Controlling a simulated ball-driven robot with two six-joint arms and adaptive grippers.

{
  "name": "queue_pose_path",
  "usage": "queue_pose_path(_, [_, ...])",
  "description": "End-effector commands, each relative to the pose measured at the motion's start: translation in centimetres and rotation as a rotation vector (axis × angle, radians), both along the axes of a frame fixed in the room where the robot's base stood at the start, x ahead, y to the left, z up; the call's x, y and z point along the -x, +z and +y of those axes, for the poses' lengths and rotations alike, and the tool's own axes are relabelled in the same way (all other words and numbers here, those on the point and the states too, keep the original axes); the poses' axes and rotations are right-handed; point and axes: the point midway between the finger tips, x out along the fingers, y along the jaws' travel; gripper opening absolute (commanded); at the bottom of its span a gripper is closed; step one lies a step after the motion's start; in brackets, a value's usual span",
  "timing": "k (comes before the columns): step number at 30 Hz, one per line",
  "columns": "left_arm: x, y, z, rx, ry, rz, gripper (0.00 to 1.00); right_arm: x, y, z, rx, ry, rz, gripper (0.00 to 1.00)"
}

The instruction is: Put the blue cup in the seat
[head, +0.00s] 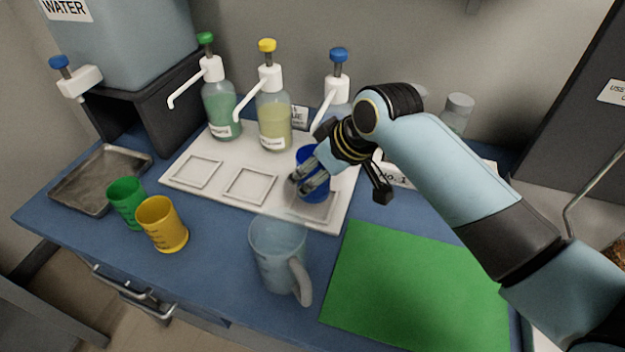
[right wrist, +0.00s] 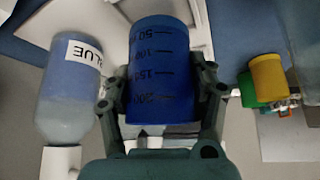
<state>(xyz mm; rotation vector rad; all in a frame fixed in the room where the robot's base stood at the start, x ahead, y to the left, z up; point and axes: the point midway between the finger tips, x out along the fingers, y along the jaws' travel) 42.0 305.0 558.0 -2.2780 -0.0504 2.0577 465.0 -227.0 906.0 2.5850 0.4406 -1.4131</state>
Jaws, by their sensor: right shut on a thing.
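The blue cup (head: 312,188) is over the right end of the white board, in front of the blue-capped bottle. My right gripper (head: 308,180) is shut on it. The right wrist view shows the cup (right wrist: 160,70) between the two fingers (right wrist: 160,100), with dark volume marks on its side. The right square seat (head: 317,208) on the white board is partly hidden by the cup and gripper. I cannot tell whether the cup touches the seat. My left gripper is not in view.
Bottles with green, yellow and blue (head: 338,56) pump caps stand behind the seats. The green cup (head: 127,202), yellow cup (head: 162,224) and clear jug (head: 278,255) stand in front on the blue table. A metal tray (head: 75,199) is left, a green mat (head: 415,285) right.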

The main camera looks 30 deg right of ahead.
Motion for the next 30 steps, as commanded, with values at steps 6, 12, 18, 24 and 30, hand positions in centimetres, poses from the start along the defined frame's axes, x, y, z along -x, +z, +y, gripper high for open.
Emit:
queue_pose_path(6, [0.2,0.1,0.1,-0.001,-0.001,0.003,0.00,-0.4,-1.7,0.2,0.001,-0.001,0.004,0.13])
queue_pose_path(12, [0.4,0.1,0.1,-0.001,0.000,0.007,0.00,-0.5,-3.5,0.1,0.001,0.000,0.000,0.13])
queue_pose_path(18, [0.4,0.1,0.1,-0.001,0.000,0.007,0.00,-0.5,-3.5,0.1,0.001,0.000,-0.001,0.13])
queue_pose_path(24, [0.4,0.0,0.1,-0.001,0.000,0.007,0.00,-0.4,-3.8,0.1,0.001,-0.001,0.000,0.65])
queue_pose_path(30, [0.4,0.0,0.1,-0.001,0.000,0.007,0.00,-0.4,-3.7,0.1,0.001,-0.001,0.000,0.81])
